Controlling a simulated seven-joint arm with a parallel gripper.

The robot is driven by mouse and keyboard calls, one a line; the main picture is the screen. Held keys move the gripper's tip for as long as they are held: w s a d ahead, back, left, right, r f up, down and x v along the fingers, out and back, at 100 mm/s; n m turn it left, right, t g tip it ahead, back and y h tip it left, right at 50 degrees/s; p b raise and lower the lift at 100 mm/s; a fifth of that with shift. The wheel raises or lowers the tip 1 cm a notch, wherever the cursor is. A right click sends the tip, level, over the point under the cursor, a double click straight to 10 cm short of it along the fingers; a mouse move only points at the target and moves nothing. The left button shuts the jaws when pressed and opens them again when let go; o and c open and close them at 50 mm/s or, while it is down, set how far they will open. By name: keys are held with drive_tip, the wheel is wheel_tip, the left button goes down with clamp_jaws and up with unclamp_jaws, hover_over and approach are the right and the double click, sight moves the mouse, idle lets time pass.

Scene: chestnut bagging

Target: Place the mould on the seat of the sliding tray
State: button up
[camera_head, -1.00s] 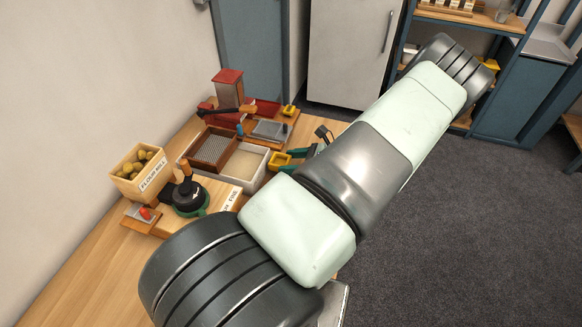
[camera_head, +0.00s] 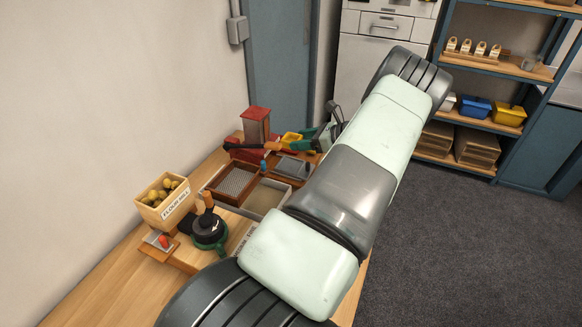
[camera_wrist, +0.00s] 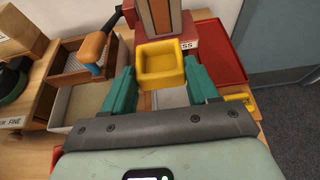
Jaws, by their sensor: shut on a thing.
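The mould is a small yellow square cup (camera_head: 291,139), open at the top; it also shows in the wrist view (camera_wrist: 161,68). My gripper (camera_wrist: 158,76) is shut on it, one green finger on each side. The mould appears upright and raised, in front of the red press column. The grey metal sliding tray (camera_head: 292,167) lies on the wooden board at the press. In the wrist view, part of the grey tray (camera_wrist: 172,98) shows below the mould; the mould and gripper hide the rest. I cannot make out the seat clearly.
The red press (camera_head: 256,126) stands close behind the mould, with a red tray (camera_wrist: 216,55) to its right. A chestnut crate (camera_head: 166,200) and a black-and-green hand mill (camera_head: 209,230) are nearer.

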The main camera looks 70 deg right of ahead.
sight(300, 167)
drive_tip(key=shift+w+d, duration=0.35)
drive_tip(key=shift+w, duration=0.1)
wheel_tip(300, 167, down, 10)
drive_tip(key=shift+d+r, duration=0.1)
drive_tip(key=shift+r, duration=0.15)
drive_tip(key=shift+f, duration=0.15)
drive_tip(key=o, duration=1.1)
drive_tip(key=shift+c, duration=0.2)
drive_tip(key=shift+r, duration=0.2)
drive_tip(key=v, duration=1.2)
drive_tip(key=shift+f, duration=0.1)
